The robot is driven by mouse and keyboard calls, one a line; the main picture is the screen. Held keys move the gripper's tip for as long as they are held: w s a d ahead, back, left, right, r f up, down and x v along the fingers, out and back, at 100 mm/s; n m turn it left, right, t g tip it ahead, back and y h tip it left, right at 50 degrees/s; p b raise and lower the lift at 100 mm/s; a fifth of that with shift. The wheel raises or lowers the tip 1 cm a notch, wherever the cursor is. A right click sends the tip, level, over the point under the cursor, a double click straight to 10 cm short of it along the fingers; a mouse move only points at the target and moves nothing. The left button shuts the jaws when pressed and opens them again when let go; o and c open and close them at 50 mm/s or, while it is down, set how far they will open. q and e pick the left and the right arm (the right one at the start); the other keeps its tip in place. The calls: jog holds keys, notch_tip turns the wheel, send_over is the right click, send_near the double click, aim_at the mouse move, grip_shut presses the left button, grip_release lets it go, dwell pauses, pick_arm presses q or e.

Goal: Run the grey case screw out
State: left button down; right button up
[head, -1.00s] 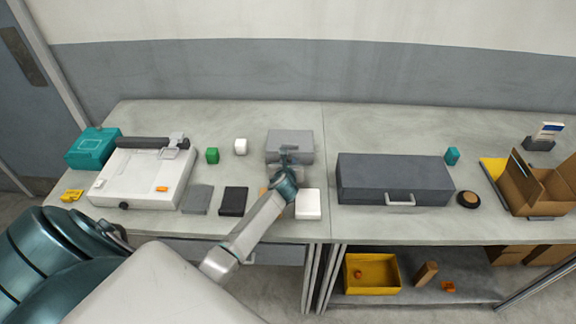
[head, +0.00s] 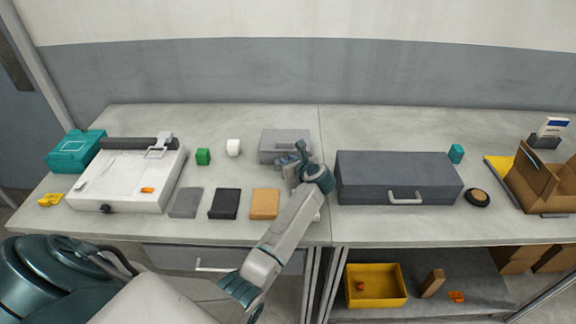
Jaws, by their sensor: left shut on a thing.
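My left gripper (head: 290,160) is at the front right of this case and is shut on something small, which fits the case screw. The screw is hidden by the gripper and too small to make out. My left arm crosses the table's front edge and covers part of the area in front of the case. My right gripper is not in view.
Grey, black and orange flat blocks (head: 265,203) lie left of my forearm. A large dark-grey case (head: 399,172) stands close on the right. A white machine (head: 132,180) and a teal box (head: 75,150) are at the left. A yellow bin (head: 376,303) sits on the lower shelf.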

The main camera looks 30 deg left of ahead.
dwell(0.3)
pick_arm(q)
jog(key=c, duration=1.3)
grip_release()
jog(key=shift+s+r, duration=0.1)
